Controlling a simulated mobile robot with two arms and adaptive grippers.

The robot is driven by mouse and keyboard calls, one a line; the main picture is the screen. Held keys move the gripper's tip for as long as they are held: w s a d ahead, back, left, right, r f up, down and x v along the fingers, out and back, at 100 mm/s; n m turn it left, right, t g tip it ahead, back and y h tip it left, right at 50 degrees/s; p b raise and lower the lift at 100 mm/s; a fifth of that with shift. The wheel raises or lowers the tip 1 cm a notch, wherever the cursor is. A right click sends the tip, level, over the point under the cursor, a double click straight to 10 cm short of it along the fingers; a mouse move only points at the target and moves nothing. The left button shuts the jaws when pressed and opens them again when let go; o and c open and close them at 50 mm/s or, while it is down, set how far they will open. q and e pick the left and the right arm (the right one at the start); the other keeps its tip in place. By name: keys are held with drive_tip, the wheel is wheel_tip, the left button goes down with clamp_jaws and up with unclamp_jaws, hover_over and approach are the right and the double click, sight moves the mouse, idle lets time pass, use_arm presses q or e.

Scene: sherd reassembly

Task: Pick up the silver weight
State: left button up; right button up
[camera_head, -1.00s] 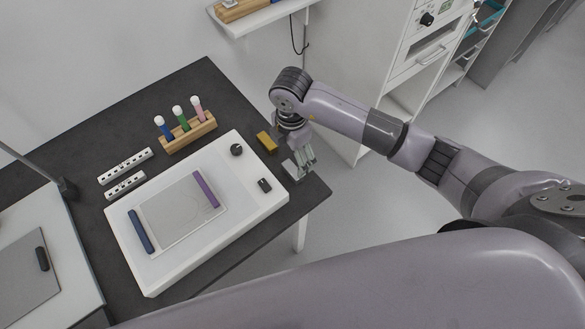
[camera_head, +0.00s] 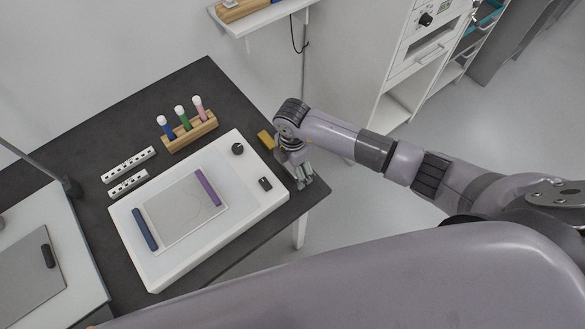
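My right gripper (camera_head: 302,176) points down at the right corner of the dark table, just beyond the right end of the white box. Its grey fingers are small in view, and I cannot tell whether they are apart or closed. I cannot make out a silver weight; it may be hidden at or behind the fingers. A yellow block (camera_head: 265,140) lies on the table just left of the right wrist, partly covered by it. My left gripper is not in view.
The white box (camera_head: 155,272) has a plate, a blue bar (camera_head: 145,229), a purple bar (camera_head: 207,187) and a black knob (camera_head: 238,149). A wooden rack (camera_head: 191,132) holds three capped tubes. Two white strips (camera_head: 128,165) lie left. The table edge is close to the gripper.

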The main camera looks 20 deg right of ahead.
drive_tip(key=c, duration=1.4)
drive_tip(key=shift+w+r, duration=0.1)
